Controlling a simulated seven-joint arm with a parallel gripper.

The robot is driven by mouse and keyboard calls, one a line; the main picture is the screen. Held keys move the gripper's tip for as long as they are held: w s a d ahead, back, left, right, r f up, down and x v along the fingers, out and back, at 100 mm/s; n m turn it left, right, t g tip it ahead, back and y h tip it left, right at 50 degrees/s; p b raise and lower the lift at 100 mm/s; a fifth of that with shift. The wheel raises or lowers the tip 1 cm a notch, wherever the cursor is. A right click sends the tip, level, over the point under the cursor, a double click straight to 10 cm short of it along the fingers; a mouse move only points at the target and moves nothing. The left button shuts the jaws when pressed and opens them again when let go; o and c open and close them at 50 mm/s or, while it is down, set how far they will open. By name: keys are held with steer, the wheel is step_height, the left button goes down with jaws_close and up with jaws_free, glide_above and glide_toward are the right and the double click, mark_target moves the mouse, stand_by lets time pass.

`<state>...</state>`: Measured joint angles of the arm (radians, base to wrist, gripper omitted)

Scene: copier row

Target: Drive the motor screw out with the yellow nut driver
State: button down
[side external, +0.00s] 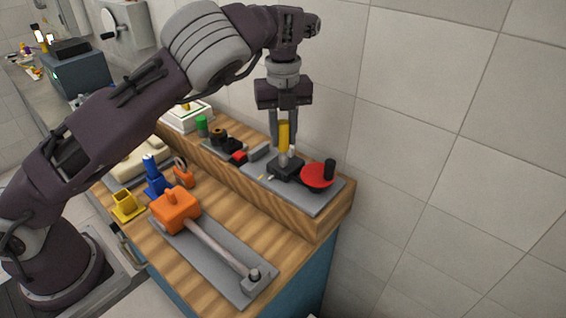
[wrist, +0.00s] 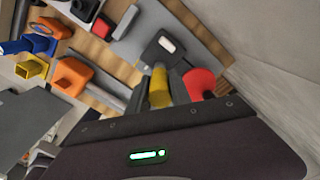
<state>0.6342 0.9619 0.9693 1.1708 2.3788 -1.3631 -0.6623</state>
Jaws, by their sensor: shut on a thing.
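My gripper (side external: 284,146) is shut on the yellow nut driver (side external: 284,130) and holds it upright, its lower end down at a dark block (side external: 288,170), which looks like the motor, on a grey plate (side external: 318,203). In the wrist view the yellow driver (wrist: 159,86) sits between the fingers, with the dark block (wrist: 152,58) just beyond it. I cannot make out the motor screw, and I cannot tell whether the driver's tip is seated on it.
A red disc with a black knob (side external: 316,177) stands close to the right of the driver. A small grey block (side external: 259,152) and a red block (side external: 239,157) lie to the left. An orange block with a rod (side external: 175,211) lies on the lower bench. The tiled wall is close behind.

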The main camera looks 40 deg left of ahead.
mark_target(283, 122)
steer(key=n, duration=0.5)
steer(key=shift+n, duration=0.4)
steer(key=shift+r, duration=2.5)
